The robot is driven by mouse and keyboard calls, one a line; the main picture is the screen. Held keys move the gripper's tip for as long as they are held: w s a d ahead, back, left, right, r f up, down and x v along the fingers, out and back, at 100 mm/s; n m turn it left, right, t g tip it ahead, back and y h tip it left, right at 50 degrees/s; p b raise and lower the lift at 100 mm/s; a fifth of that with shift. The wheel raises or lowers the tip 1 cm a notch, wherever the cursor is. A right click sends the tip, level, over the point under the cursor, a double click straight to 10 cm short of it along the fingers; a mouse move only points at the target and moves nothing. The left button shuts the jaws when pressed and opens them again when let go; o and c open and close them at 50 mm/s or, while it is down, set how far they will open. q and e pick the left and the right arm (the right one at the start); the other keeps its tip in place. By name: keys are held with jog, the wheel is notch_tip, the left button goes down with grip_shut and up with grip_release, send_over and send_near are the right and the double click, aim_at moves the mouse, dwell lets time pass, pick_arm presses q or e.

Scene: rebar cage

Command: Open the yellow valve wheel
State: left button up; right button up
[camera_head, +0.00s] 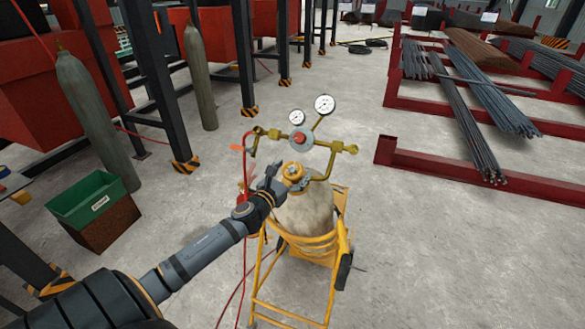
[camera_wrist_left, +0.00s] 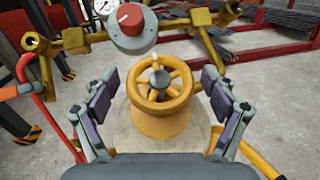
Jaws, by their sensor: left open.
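The yellow valve wheel (camera_head: 293,171) sits on top of a pale gas cylinder (camera_head: 303,215) strapped in a yellow cart. In the left wrist view the spoked wheel (camera_wrist_left: 160,84) faces me, with a grey hub at its centre. My left gripper (camera_head: 277,178) is at the wheel's left side in the head view. In the left wrist view the left gripper (camera_wrist_left: 158,100) is open, with one dark pad on each side of the wheel and a visible gap on both sides. My right gripper is not in view.
A brass regulator with a red knob (camera_wrist_left: 130,18) stands just beyond the wheel, with two gauges (camera_head: 324,104) above. A red hose (camera_head: 245,260) hangs at the cart's left. A green bin (camera_head: 88,200) stands at left. Floor right of the yellow cart (camera_head: 338,222) is clear.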

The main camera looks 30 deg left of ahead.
pick_arm(q)
jog(key=shift+w, duration=0.15)
jog(key=c, duration=1.2)
